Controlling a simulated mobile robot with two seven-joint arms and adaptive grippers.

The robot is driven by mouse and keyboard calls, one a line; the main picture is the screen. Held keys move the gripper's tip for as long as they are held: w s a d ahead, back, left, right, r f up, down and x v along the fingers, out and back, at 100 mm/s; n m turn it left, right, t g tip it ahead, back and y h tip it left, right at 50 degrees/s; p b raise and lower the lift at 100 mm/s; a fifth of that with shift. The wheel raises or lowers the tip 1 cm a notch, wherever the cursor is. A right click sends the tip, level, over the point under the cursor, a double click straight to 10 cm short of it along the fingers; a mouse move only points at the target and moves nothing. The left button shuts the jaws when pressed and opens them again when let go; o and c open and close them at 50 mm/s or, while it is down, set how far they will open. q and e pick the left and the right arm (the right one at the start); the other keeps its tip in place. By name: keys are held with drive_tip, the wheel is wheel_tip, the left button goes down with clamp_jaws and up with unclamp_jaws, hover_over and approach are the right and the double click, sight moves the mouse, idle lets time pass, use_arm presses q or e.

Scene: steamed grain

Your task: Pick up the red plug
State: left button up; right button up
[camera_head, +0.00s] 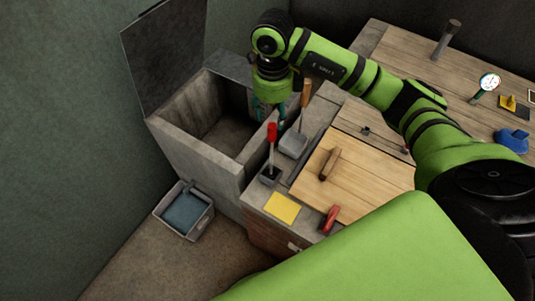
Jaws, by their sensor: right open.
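A small red piece (330,217) lies near the front edge of the worktop, at the right of a yellow square. A tool with a red handle (271,134) stands upright in a dark holder at the worktop's left edge. I cannot tell for sure which of these is the red plug. My right gripper (270,116) points down above the right wall of the open stone bin, just behind the red handle. Its teal fingers are open, partly hidden, and appear empty. My left gripper is not in view.
The open stone bin (173,139) has its lid raised. A wooden-handled tool (305,93) stands upright close to the right gripper. A wooden board (372,178) carries a wooden handle (329,163). A yellow square (283,208) lies flat.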

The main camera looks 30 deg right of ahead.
sight(272, 128)
drive_tip(key=shift+s+a+f+b, duration=0.1)
drive_tip(key=shift+a+f+b, duration=0.1)
drive_tip(key=shift+f, duration=0.35)
drive_tip(key=shift+s+a+f+b, duration=0.1)
drive_tip(key=shift+f+b, duration=0.05)
drive_tip(key=shift+f, duration=0.4)
drive_tip(key=shift+s+f, duration=0.1)
drive_tip(key=shift+s, duration=0.1)
drive_tip(key=shift+s+a+f+p, duration=0.1)
drive_tip(key=shift+s+f+p, duration=0.05)
drive_tip(key=shift+f+p, duration=0.5)
drive_tip(key=f, duration=0.1)
drive_tip(key=f+p, duration=0.1)
drive_tip(key=f, duration=0.1)
drive_tip(key=f+p, duration=0.1)
drive_tip(key=shift+w+d+f, duration=0.2)
drive_tip(key=shift+w+f, duration=0.05)
drive_tip(key=shift+f, duration=0.45)
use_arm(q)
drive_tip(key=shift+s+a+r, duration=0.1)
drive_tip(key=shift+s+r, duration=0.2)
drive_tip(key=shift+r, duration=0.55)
use_arm(e)
clamp_jaws()
